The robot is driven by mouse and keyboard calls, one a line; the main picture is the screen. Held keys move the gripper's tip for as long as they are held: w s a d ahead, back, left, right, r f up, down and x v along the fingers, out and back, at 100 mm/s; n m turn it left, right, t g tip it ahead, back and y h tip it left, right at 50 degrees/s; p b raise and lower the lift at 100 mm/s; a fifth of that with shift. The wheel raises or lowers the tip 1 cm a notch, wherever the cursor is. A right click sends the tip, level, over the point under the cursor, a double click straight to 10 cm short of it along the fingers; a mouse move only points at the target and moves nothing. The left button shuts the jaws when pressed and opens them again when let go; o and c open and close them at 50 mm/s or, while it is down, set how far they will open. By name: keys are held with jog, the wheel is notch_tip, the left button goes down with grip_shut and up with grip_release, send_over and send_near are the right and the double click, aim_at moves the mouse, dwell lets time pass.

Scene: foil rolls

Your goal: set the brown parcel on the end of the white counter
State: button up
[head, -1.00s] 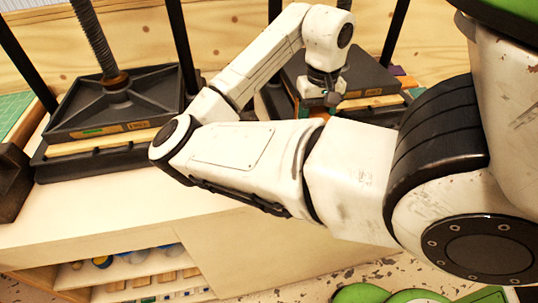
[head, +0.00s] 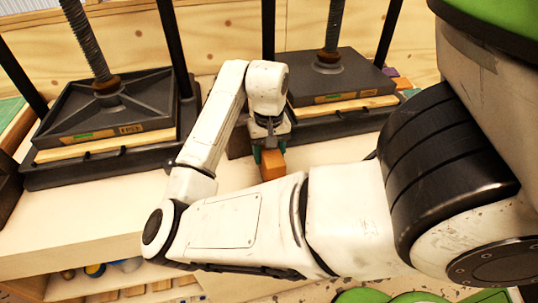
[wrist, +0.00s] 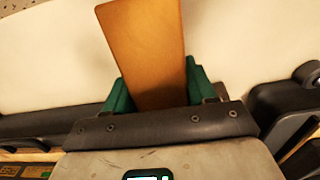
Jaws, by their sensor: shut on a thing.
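The brown parcel (head: 271,166) is a plain orange-brown block. In the head view it sits at the tips of my gripper (head: 269,153), over the pale white counter (head: 85,225), in front of the gap between two presses. In the wrist view the parcel (wrist: 146,45) sticks out between the green fingers of my gripper (wrist: 157,90), which is shut on its near part. The pale counter top (wrist: 50,60) lies behind it. I cannot tell whether the parcel touches the counter. My forearm hides part of the counter's front in the head view.
A black screw press (head: 108,110) stands at the left back of the counter. Another press (head: 340,80) stands at the right back, close to my gripper. Shelves with small items (head: 125,266) are below the counter's front. The counter in front of the left press is bare.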

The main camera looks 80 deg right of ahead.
jog(key=shift+f, duration=0.35)
jog(key=shift+f, duration=0.1)
jog(key=o, duration=1.5)
